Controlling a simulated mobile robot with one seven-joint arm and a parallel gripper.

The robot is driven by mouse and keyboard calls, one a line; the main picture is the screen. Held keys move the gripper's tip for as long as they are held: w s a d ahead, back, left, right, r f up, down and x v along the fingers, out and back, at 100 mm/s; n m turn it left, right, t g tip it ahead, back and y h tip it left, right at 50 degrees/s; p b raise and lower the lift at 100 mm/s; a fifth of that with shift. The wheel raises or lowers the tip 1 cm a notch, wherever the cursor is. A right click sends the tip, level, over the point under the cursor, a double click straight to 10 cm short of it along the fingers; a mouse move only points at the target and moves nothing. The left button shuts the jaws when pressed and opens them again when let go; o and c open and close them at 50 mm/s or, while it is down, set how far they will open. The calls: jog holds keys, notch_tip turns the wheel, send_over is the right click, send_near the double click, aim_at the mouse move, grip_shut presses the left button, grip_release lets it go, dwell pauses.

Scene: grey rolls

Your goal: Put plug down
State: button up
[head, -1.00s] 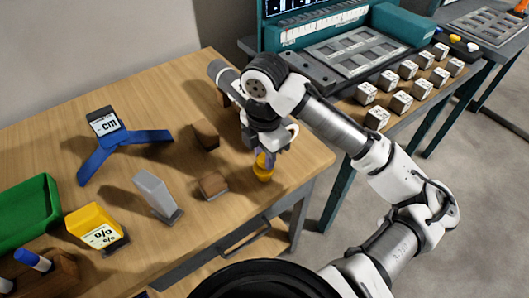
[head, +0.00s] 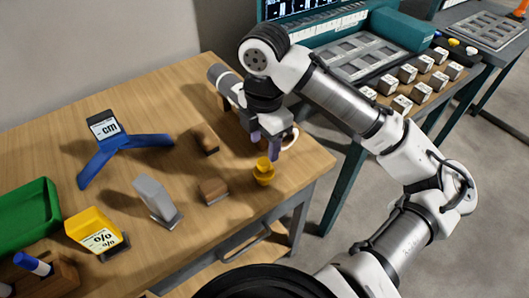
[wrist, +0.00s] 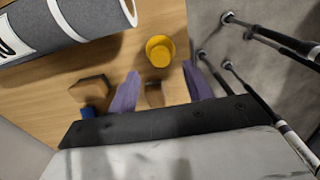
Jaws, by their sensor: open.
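The plug appears to be the small yellow piece (head: 264,173) standing upright on the wooden table (head: 150,95), near its right front corner. My gripper (head: 264,145) is open, with purple fingers just above and behind the yellow piece, apart from it.
Wooden blocks (head: 213,190) (head: 205,138), a grey block (head: 157,200), a yellow percent-marked block (head: 95,232), a blue three-armed stand (head: 120,142) and a green tray (head: 28,212) are on the table. A grey roll (wrist: 65,28) is close by in the wrist view.

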notch_tip(320, 180, up, 6)
jog(key=shift+r, duration=0.1)
dwell(1.2)
